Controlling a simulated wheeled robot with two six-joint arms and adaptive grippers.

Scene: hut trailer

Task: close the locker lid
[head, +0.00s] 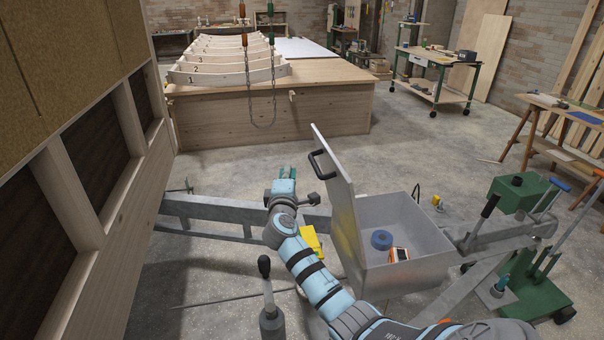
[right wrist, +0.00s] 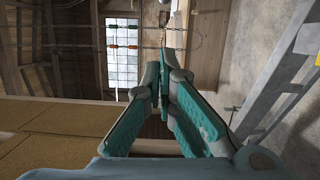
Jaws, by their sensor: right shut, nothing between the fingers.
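The locker (head: 407,274) is a grey metal box on the trailer frame, open at the top. Its lid (head: 341,195) stands up, steeply tilted, on the box's left side, with a black handle (head: 317,165) on its outer left face. Inside the box are a blue roll (head: 381,240) and a small orange and white item (head: 398,254). My right gripper (head: 287,175) is left of the lid, beyond the frame rail, apart from the lid and handle. In the right wrist view its teal fingers (right wrist: 163,75) meet with nothing between them. My left gripper is not in view.
The trailer frame rail (head: 220,208) runs behind my right arm. A wooden hut wall (head: 75,180) rises on the left. A black-knobbed lever (head: 265,268) stands near the front. A green jack unit (head: 518,195) is right of the locker. Open concrete floor lies behind.

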